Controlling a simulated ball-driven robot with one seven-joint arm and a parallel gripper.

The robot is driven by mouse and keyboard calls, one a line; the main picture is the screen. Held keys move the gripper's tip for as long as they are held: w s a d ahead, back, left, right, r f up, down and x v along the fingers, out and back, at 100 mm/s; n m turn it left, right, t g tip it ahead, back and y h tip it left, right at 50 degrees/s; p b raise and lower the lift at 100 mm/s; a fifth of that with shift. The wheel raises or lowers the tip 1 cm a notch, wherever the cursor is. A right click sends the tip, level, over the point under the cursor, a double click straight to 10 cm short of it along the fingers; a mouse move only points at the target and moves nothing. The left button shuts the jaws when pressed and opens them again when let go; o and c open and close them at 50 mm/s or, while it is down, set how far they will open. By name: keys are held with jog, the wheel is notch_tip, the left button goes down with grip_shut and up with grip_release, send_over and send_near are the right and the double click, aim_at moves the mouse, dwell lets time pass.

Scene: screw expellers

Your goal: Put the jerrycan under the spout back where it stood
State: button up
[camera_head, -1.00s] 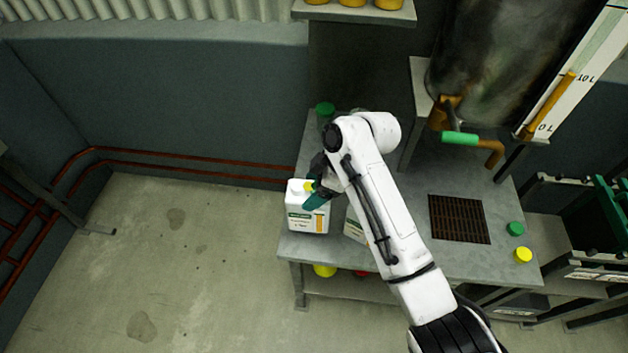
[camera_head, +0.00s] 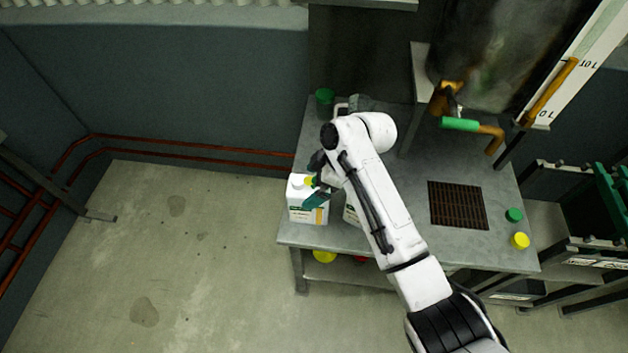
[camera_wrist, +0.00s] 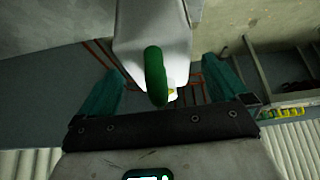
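A white jerrycan (camera_head: 297,208) with a yellow cap and a label stands upright at the left end of the metal table (camera_head: 412,238). My gripper (camera_head: 318,190) is at its top right, one teal finger showing in front of it. In the wrist view the white jerrycan (camera_wrist: 135,35) and a green handle (camera_wrist: 155,75) lie between the widely parted fingers of my gripper (camera_wrist: 160,88), with gaps on both sides. The spout (camera_head: 490,132) with its green lever is above and behind a dark grate (camera_head: 458,205). Nothing stands on the grate.
Another white container (camera_head: 350,215) is partly hidden behind my arm. A green-lidded container (camera_head: 324,100) and a grey vessel (camera_head: 361,103) stand at the table's back left. Loose green (camera_head: 514,215) and yellow (camera_head: 520,240) caps lie at the right.

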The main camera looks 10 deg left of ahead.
jog(key=b+v, duration=0.1)
jog(key=v, duration=1.1)
jog(key=shift+r, duration=0.1)
dwell(0.4)
